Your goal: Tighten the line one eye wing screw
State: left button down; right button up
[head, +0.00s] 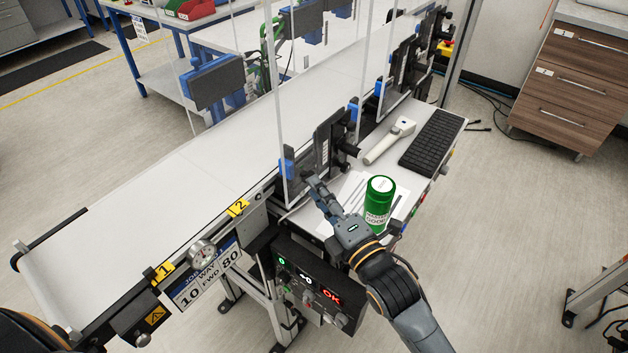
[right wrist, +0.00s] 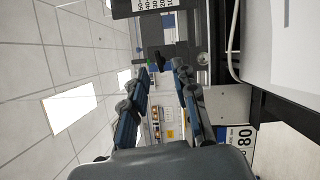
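My right gripper (head: 313,184) reaches over the belt's near edge in the head view, with its fingers pointing up and left toward a black bracket (head: 328,140) beside the belt. In the right wrist view my right gripper (right wrist: 161,72) has its two fingers apart, with nothing held between them. A small dark knob-like part (right wrist: 157,61) shows just beyond the fingertips there, with a green spot beside it. I cannot tell for sure whether it is the wing screw, or whether the fingers touch it. My left gripper is out of view.
A green canister (head: 379,200) stands on papers close to my right gripper. A white handheld scanner (head: 391,141) and a keyboard (head: 433,139) lie behind it. A control box (head: 312,287) hangs below the belt (head: 150,205). Clear upright panels stand along the belt, which is empty.

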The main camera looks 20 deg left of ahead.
aim_at(307, 176)
jog(key=shift+x, duration=1.2)
grip_shut()
